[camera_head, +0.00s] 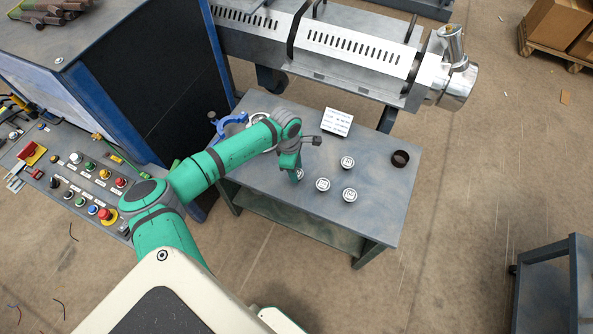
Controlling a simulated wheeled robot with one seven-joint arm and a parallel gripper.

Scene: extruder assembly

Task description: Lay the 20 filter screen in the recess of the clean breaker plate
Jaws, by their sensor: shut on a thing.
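My gripper (297,172) points down over the left-middle of the grey worktable, small in view and partly hidden by my own wrist. It is shut on a small pale round piece (300,175), seemingly a filter screen; its label cannot be read. Three more round pieces with white labelled tops stand to the right: one nearest (323,184), one in front (349,195), one behind (347,161). Their numbers are too small to read. A dark brown ring (400,158) lies at the table's right. A pale ring (258,117) shows behind my arm. I cannot tell which is the clean breaker plate.
A white printed card (338,122) lies at the back of the table (375,205). A blue tool (228,123) lies at the back left. The extruder barrel (350,50) runs behind the table. A control panel (80,185) is at left. The table's front right is clear.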

